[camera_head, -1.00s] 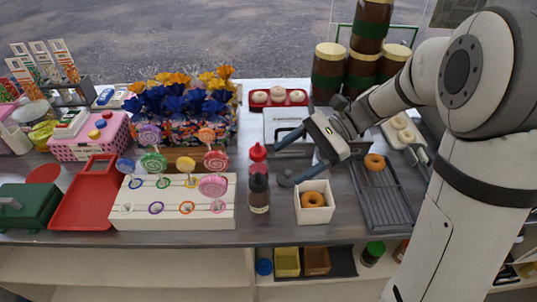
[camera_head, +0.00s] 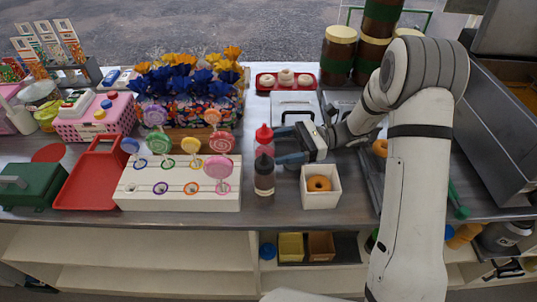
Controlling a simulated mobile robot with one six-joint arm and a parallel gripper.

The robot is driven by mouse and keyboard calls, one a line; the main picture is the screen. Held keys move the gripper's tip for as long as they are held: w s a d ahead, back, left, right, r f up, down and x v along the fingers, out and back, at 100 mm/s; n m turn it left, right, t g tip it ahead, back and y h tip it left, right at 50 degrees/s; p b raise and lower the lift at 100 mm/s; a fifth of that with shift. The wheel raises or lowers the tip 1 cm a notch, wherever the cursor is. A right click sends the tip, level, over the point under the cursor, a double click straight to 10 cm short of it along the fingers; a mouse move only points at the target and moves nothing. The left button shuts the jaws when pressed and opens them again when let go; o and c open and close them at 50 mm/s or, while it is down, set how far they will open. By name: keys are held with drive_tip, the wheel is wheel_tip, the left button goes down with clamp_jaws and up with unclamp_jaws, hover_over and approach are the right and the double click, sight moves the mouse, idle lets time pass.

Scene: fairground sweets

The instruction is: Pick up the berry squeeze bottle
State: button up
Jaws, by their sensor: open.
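The berry squeeze bottle (camera_head: 264,143), pink-red with a pointed red cap, stands upright on the counter. A brown squeeze bottle (camera_head: 264,180) with a dark cap stands in front of it and hides its lower part. My gripper (camera_head: 276,146) is open and empty, its two blue-grey fingers pointing left. The fingertips are right beside the berry bottle, one towards the back and one towards the front. I cannot tell whether they touch it or reach around it.
A white box (camera_head: 321,198) with a doughnut stands front right of the bottles. A white lollipop stand (camera_head: 205,203) is close on the left. A silver-lidded case (camera_head: 293,102) and a red tray of doughnuts (camera_head: 265,81) lie behind.

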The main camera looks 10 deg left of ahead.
sight(259, 133)
drive_tip(key=x, duration=0.5)
drive_tip(key=shift+s+a, duration=0.25)
drive_tip(key=shift+a, duration=0.1)
drive_tip(key=c, duration=0.8)
wheel_tip(259, 133, up, 10)
drive_tip(key=shift+r+p, duration=0.1)
drive_tip(key=shift+p, duration=0.3)
drive_tip(key=shift+o, duration=1.1)
drive_tip(key=shift+c, duration=0.9)
